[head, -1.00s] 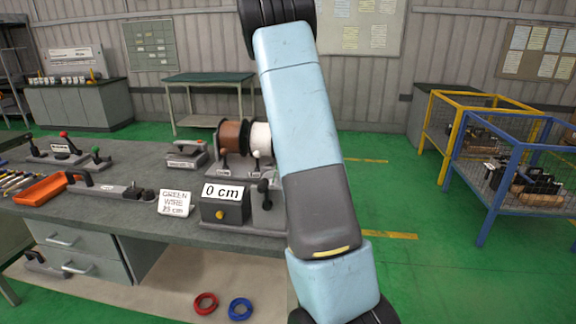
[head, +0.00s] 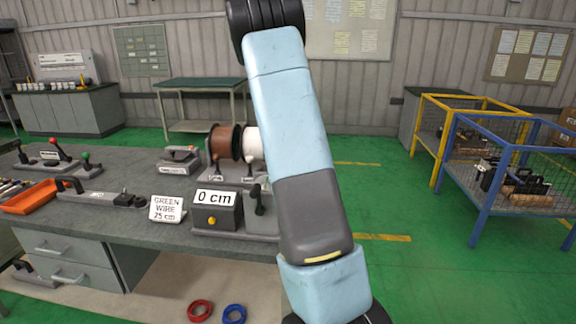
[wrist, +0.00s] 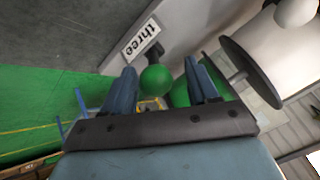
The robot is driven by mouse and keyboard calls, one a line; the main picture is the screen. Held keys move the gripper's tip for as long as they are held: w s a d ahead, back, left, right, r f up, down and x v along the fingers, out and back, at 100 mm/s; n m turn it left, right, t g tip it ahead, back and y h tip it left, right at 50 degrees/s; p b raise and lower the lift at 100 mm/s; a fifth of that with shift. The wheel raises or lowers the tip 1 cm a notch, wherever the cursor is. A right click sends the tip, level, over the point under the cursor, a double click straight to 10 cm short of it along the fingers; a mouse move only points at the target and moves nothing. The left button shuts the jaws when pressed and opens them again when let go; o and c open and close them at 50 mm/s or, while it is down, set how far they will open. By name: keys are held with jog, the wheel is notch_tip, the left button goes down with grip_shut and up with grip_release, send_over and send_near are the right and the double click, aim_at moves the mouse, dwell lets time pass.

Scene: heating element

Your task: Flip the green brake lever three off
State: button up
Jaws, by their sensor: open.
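In the wrist view, the brake lever three has a round green knob (wrist: 155,79) on a short dark stem, beside a white "three" label (wrist: 141,41). My gripper (wrist: 160,67) is open, its two blue-grey fingers apart, with the knob appearing between them. I cannot tell whether the knob is within the fingers' reach or beyond the tips. A larger green shape (wrist: 183,93), perhaps a green wire spool, shows behind the knob. In the head view, my arm covers this part of the bench, and my gripper and this lever are hidden.
A white spool (head: 253,143) and brown spool (head: 221,141) stand on the bench left of my arm. A dark round flange (wrist: 250,72) is close to my right finger. A "0 cm" box (head: 216,210) stands in front. Another green-knobbed lever (head: 86,156) is at far left.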

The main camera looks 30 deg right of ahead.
notch_tip(320, 180, up, 3)
jog(key=shift+a+f, duration=0.1)
jog(key=shift+f, duration=0.1)
jog(key=s+a+r, duration=0.4)
jog(key=s+r, duration=0.5)
jog(key=s, duration=0.2)
jog(key=shift+s+a, duration=0.15)
jog(key=shift+s, duration=0.05)
dwell(0.7)
jog(key=shift+s+r, duration=0.1)
jog(key=shift+s+a+r, duration=0.1)
jog(key=shift+s+a, duration=0.05)
jog(key=shift+s, duration=0.15)
jog(key=shift+s+a+r, duration=0.1)
jog(key=shift+s+r, duration=0.1)
jog(key=shift+s, duration=0.25)
